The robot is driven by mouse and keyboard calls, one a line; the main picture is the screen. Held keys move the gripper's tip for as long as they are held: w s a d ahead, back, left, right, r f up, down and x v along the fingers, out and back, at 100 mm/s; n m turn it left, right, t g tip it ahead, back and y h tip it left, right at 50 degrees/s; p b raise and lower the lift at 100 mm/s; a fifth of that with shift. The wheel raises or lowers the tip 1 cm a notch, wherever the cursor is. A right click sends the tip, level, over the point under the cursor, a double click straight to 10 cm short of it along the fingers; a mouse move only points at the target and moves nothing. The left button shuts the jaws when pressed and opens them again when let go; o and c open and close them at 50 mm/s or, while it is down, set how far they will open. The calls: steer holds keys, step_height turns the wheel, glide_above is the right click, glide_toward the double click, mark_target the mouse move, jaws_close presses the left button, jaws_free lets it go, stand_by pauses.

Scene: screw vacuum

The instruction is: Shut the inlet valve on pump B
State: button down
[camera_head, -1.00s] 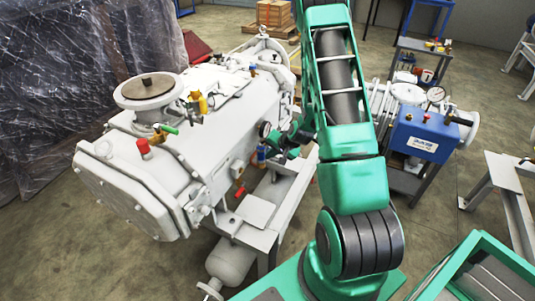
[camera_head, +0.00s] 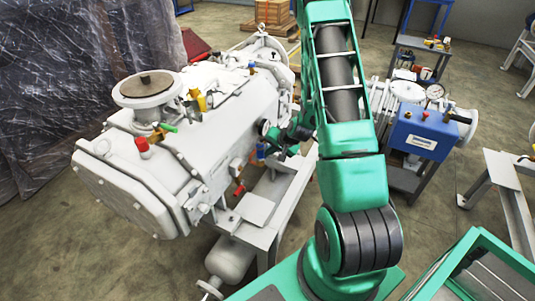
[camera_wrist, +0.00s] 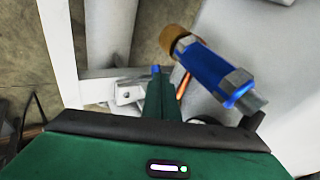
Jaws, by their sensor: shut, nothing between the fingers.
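The large pale grey pump (camera_head: 225,110) stands at left centre in the head view. A green-handled valve (camera_head: 168,127) and a yellow valve (camera_head: 201,102) sit on top, and a red-handled valve (camera_head: 239,187) is low on its near side. No label shows which is the inlet valve of pump B. My gripper (camera_head: 281,150) is beside the pump's right flank, partly hidden by my arm. In the wrist view my gripper (camera_wrist: 157,72) is shut and empty. A blue fitting with a brass cap (camera_wrist: 212,68) is just right of the fingers; I cannot tell if they touch.
A grey frame (camera_head: 280,205) supports the pump. A smaller unit with a blue box (camera_head: 423,136) stands on a cart at right. A plastic-wrapped stack (camera_head: 85,75) is at far left. A pale grey stand (camera_head: 500,185) is at far right. Open floor lies between.

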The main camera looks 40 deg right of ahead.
steer(key=shift+r, duration=0.45)
steer(key=s+a+r, duration=0.3)
steer(key=s+r, duration=0.5)
steer(key=s, duration=0.2)
steer(key=shift+s+r, duration=0.2)
steer(key=shift+r, duration=0.1)
